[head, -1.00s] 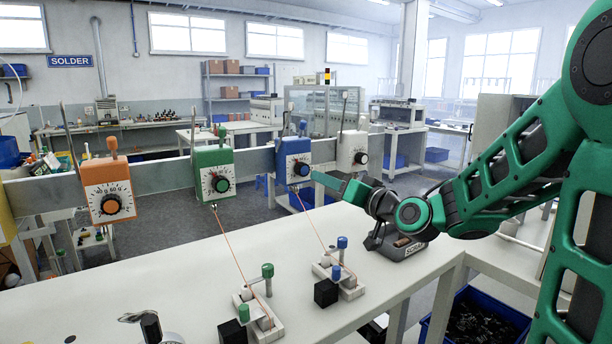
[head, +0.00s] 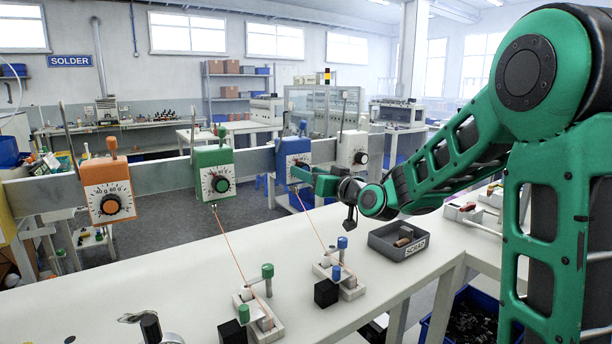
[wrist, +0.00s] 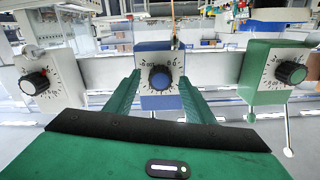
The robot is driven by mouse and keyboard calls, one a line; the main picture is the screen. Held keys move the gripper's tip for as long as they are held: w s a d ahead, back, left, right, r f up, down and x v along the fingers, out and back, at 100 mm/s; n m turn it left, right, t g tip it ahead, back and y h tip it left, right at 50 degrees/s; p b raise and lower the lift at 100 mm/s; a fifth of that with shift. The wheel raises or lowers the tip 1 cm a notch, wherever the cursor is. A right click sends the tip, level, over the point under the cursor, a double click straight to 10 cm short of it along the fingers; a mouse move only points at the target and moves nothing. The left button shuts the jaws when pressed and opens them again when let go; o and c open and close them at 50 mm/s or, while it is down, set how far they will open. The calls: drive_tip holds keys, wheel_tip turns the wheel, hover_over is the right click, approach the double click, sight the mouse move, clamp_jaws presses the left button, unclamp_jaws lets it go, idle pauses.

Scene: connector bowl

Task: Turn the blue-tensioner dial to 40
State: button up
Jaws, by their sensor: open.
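The blue tensioner (head: 293,160) hangs on the grey rail, with a white face, printed scale and black dial. In the wrist view the blue tensioner (wrist: 155,99) is in the middle, and its black dial (wrist: 159,77) lies between the two green fingers, near their tips. My gripper (wrist: 158,88) is open, one finger on each side of the dial. In the head view my gripper (head: 300,172) is at the tensioner's face and covers part of the dial. The scale numbers are too small to read surely.
The green tensioner (head: 214,168), orange tensioner (head: 109,190) and white tensioner (head: 352,151) hang on the same rail (head: 160,176). Orange threads run down to clamps (head: 340,277) on the white bench (head: 150,290). A grey scrap tray (head: 385,247) stands below my arm.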

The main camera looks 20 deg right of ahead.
drive_tip(key=shift+w+a, duration=0.2)
drive_tip(key=shift+w, duration=0.45)
drive_tip(key=c, duration=1.1)
drive_tip(key=shift+o, duration=0.2)
drive_tip(key=shift+n, duration=0.4)
drive_tip(key=o, duration=1.1)
drive_tip(key=shift+c, duration=0.2)
